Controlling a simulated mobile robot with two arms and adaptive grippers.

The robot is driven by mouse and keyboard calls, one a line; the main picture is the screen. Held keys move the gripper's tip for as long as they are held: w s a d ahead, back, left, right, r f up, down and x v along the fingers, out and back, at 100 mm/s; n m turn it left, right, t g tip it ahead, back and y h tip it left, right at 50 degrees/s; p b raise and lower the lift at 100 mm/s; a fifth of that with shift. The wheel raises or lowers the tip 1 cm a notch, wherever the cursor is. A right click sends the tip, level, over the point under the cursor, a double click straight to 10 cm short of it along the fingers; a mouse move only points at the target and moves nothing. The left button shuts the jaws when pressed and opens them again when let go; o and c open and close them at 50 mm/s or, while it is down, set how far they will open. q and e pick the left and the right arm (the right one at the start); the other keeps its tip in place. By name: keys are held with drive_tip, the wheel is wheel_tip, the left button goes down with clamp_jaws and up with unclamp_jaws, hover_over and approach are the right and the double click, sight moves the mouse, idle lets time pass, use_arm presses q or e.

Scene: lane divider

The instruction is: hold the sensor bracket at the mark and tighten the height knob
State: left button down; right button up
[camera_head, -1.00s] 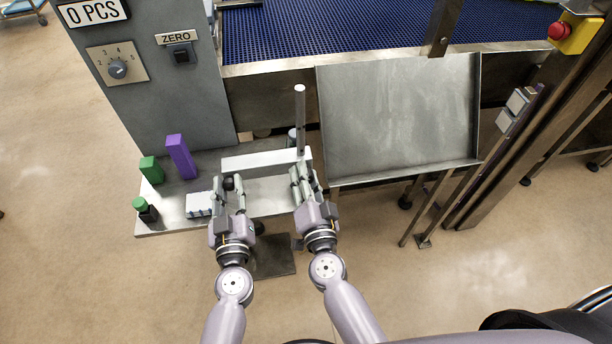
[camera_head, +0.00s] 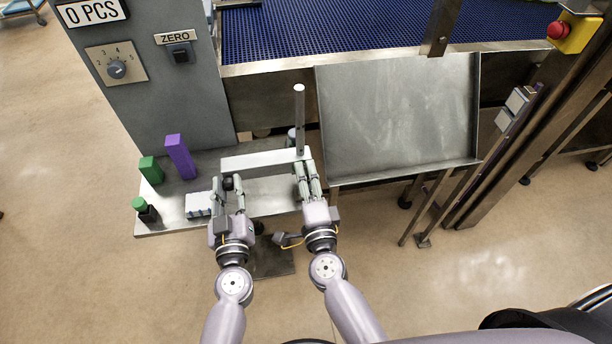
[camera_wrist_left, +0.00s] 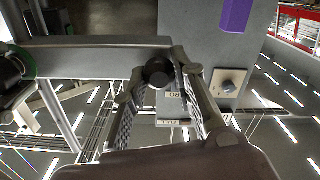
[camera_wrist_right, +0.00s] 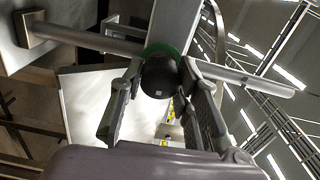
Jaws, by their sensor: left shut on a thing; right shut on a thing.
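The sensor bracket (camera_head: 262,159) is a pale horizontal bar on an upright metal post (camera_head: 300,115). My left gripper (camera_head: 233,184) is at the bar's left end, shut on the bracket, with a black round part (camera_wrist_left: 160,72) between its fingers in the left wrist view. The height knob (camera_wrist_right: 160,76) is black with a green ring, at the post end of the bar. My right gripper (camera_head: 306,172) is shut on the knob, its fingers on either side. The fingers hide the knob in the head view. I cannot make out the mark on the post.
A purple block (camera_head: 180,156), a green block (camera_head: 152,170), a green-capped bottle (camera_head: 145,210) and a pale block (camera_head: 199,204) stand on the metal shelf (camera_head: 170,224) at left. A metal tray (camera_head: 398,115) is right of the post. A blue conveyor (camera_head: 350,26) runs behind.

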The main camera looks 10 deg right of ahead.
drive_tip(key=shift+f+m, duration=0.1)
drive_tip(key=shift+m, duration=0.2)
drive_tip(key=shift+d, duration=0.1)
drive_tip(key=o, duration=1.2)
drive_tip(key=shift+s, duration=0.15)
drive_tip(key=s, duration=1.1)
drive_tip(key=shift+s, duration=0.4)
